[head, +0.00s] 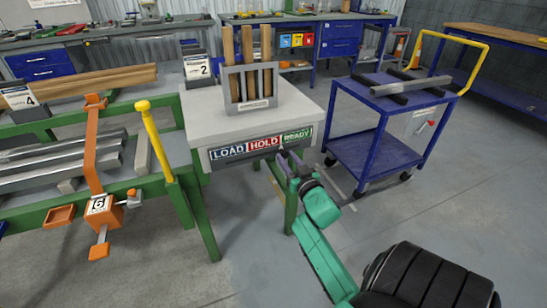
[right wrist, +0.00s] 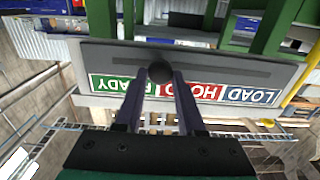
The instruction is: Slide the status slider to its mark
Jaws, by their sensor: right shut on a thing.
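The status board (head: 262,146) is on the front edge of the grey-topped table, with a blue LOAD field, a red HOLD field and a green READY field. In the right wrist view the board is upside down, with a dark slot (right wrist: 220,73) running alongside the fields. The slider's dark round knob (right wrist: 160,72) sits in the slot near the border between HOLD and READY. My right gripper (head: 285,154) is at the board there. In the right wrist view its two fingers (right wrist: 160,80) are shut on the knob. My left gripper is not in view.
A grey rack (head: 250,85) with wooden pieces stands on the tabletop. A blue trolley (head: 367,155) with a yellow handle stands to the right. A green-framed bench (head: 145,205) with an orange clamp and a yellow lever is to the left. The floor in front is clear.

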